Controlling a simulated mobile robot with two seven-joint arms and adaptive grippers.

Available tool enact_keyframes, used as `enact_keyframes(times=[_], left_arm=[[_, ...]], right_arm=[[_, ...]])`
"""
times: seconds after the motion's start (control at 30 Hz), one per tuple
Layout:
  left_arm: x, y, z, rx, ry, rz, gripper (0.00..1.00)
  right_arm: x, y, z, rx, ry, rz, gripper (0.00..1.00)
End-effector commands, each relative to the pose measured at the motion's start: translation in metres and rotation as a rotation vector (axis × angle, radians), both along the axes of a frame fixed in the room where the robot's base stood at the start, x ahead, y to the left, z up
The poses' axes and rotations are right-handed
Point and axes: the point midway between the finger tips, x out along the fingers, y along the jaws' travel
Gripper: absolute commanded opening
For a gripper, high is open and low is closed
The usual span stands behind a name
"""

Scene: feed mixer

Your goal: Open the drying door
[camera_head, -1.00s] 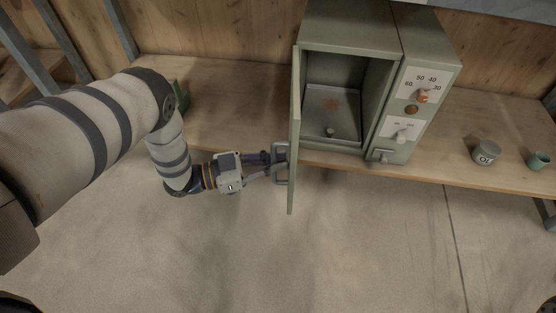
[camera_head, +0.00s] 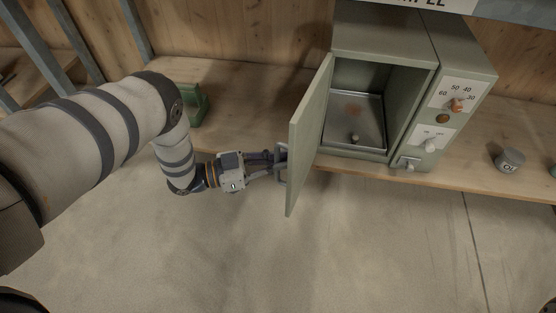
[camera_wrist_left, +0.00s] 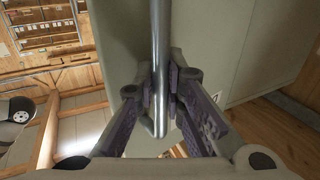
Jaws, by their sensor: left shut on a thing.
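The drying door (camera_head: 308,135) is a green panel hinged at the left side of the green drying oven (camera_head: 381,32). It stands wide open, swung out past the bench's front edge. My left gripper (camera_head: 277,163) is shut on the door's metal handle (camera_head: 283,168). In the left wrist view the handle (camera_wrist_left: 159,60) is a shiny bar between the fingers of the left gripper (camera_wrist_left: 160,92), with the door panel (camera_wrist_left: 215,40) behind it. Inside the oven is a metal tray (camera_head: 352,122) with a small knob-like thing at its front. My right gripper is not in view.
The oven stands on a wooden bench (camera_head: 240,100). Its control panel (camera_head: 440,115) has several knobs on the right side. A grey tin (camera_head: 510,161) stands farther right. A green object (camera_head: 194,104) sits on the bench behind my left arm. The floor in front is clear.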

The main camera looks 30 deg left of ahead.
Motion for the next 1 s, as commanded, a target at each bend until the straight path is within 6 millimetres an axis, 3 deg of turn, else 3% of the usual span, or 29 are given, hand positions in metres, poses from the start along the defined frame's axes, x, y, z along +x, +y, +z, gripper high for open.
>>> enact_keyframes(times=[0.17, 0.23, 0.7, 0.83, 1.0], left_arm=[[-0.005, 0.000, -0.005, 0.003, 0.017, -0.005, 0.00], [-0.005, 0.000, -0.005, 0.004, 0.016, -0.005, 0.19], [-0.002, 0.002, -0.001, 0.002, 0.005, 0.000, 0.20], [-0.016, 0.017, -0.002, 0.004, 0.006, 0.002, 0.20], [-0.050, 0.051, -0.002, 0.004, 0.008, 0.002, 0.20]], right_arm=[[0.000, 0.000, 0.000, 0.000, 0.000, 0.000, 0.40], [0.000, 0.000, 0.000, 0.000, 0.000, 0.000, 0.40], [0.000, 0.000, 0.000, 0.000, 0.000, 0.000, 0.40], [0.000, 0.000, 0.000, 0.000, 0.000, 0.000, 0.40], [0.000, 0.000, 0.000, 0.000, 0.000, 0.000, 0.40]])
